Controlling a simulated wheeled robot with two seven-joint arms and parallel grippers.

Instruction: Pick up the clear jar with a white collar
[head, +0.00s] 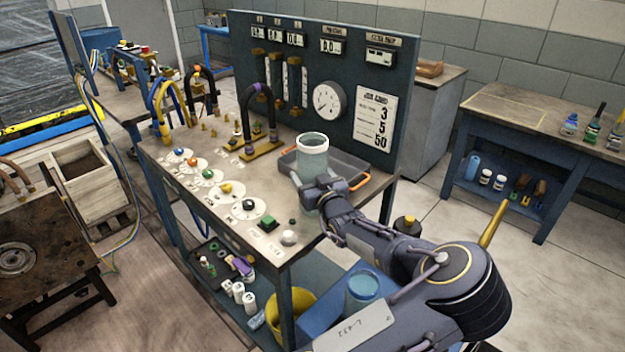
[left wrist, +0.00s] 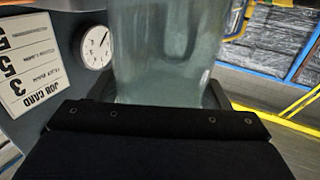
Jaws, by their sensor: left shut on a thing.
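The clear jar with a white collar (head: 312,160) is upright at the front of the dark grey tray (head: 352,164), on the right end of the workbench. My left gripper (head: 318,190) is shut around the jar's lower body. In the left wrist view the clear wall of the jar (left wrist: 165,50) fills the space between the dark jaws (left wrist: 160,100). The jar's base is partly hidden by the gripper, so I cannot tell whether it touches the bench or tray. My right gripper is not in view.
The tall panel (head: 400,80) with gauges and a job card stands close behind the jar. A clear container with a blue rim (head: 362,292) stands below, near a yellow bucket (head: 302,300). Coloured knobs and a hose arch (head: 247,120) are left of the jar.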

